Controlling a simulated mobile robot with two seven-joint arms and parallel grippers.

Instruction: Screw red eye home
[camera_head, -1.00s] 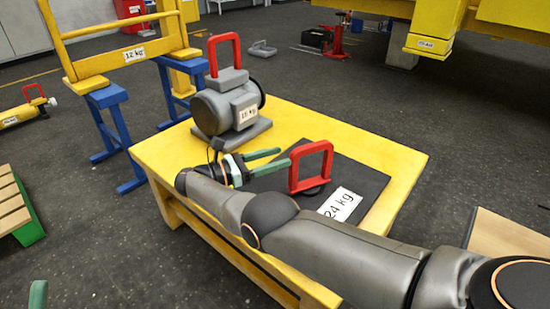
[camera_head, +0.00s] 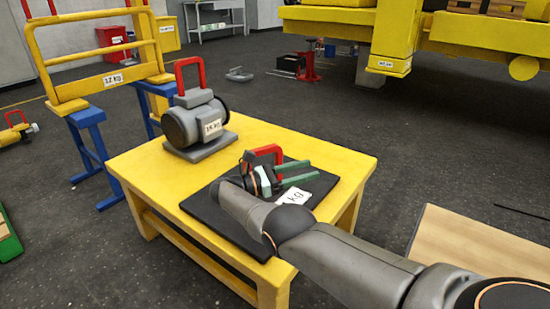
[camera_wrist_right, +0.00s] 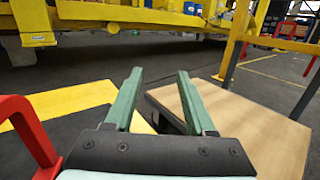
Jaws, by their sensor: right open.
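The red eye (camera_head: 268,151) is a squared red loop on a black plate (camera_head: 205,208) that lies on the yellow table (camera_head: 150,168). My right gripper partly hides it in the head view, and its foot cannot be seen. In the right wrist view the red eye (camera_wrist_right: 22,125) stands at the left edge, outside the fingers. My right gripper (camera_head: 314,170) is open and empty, with its green fingers beside the eye and over the plate, pointing right. It also shows in the right wrist view (camera_wrist_right: 160,72). My left gripper is not in view.
A grey motor (camera_head: 195,122) with a red handle stands at the table's back left. A white weight label (camera_head: 294,196) lies on the plate. A yellow frame on blue trestles (camera_head: 88,140) stands behind at left. A wooden top (camera_head: 450,240) is at the right, with floor between.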

